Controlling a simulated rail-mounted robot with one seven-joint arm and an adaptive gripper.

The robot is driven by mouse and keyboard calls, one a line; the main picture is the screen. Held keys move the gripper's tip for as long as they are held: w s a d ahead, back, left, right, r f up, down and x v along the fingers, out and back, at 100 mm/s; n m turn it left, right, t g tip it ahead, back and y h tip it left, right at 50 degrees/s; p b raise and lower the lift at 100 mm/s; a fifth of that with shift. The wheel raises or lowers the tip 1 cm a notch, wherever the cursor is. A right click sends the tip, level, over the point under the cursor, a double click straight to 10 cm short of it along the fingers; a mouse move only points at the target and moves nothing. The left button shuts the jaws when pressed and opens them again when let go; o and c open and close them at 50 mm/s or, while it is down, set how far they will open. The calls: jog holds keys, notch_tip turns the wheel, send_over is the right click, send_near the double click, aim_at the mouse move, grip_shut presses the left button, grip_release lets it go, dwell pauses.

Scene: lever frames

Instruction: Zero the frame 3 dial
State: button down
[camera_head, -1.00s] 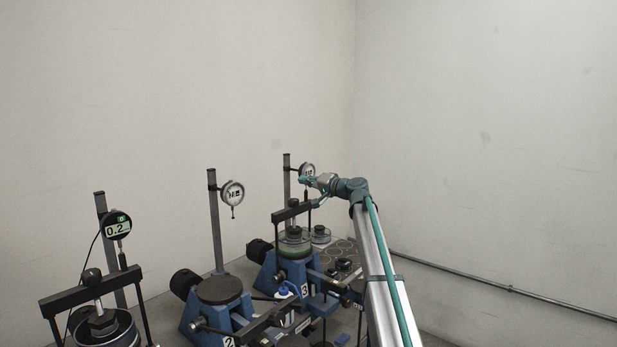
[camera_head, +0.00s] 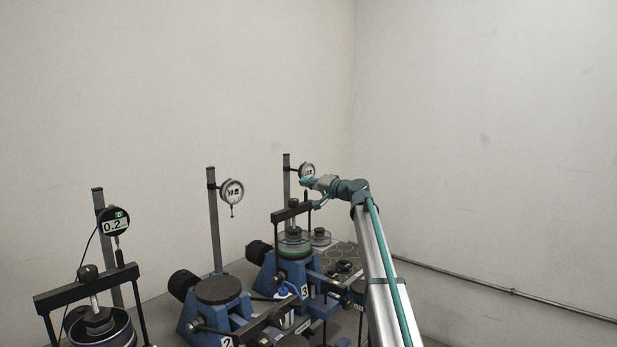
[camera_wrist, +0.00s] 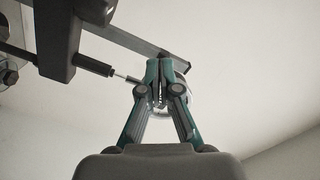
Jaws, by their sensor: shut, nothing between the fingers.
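The frame 3 dial (camera_head: 307,170) is a small round white-faced gauge on a grey upright post, above the blue frame marked 3 (camera_head: 304,292). Its reading is too small to make out. My gripper (camera_head: 304,182) is at the dial's lower front edge in the head view; I cannot tell whether it touches. In the wrist view my gripper (camera_wrist: 162,66) has its teal-and-grey fingers shut with nothing between them. They cover most of the dial there, leaving only a pale rim (camera_wrist: 193,92) and the stem (camera_wrist: 126,77) showing.
Frame 3's black crossbar (camera_head: 292,210) and clear cell (camera_head: 294,240) stand below my gripper. A pipe rail (camera_head: 500,289) runs along the bare right wall.

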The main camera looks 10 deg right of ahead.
jog(key=shift+w+d+f+b, duration=0.15)
jog(key=shift+b, duration=0.3)
jog(key=b+v, duration=0.2)
jog(key=v, duration=0.4)
jog(key=shift+s+a+f, duration=0.2)
jog(key=shift+s+a, duration=0.1)
dwell(0.3)
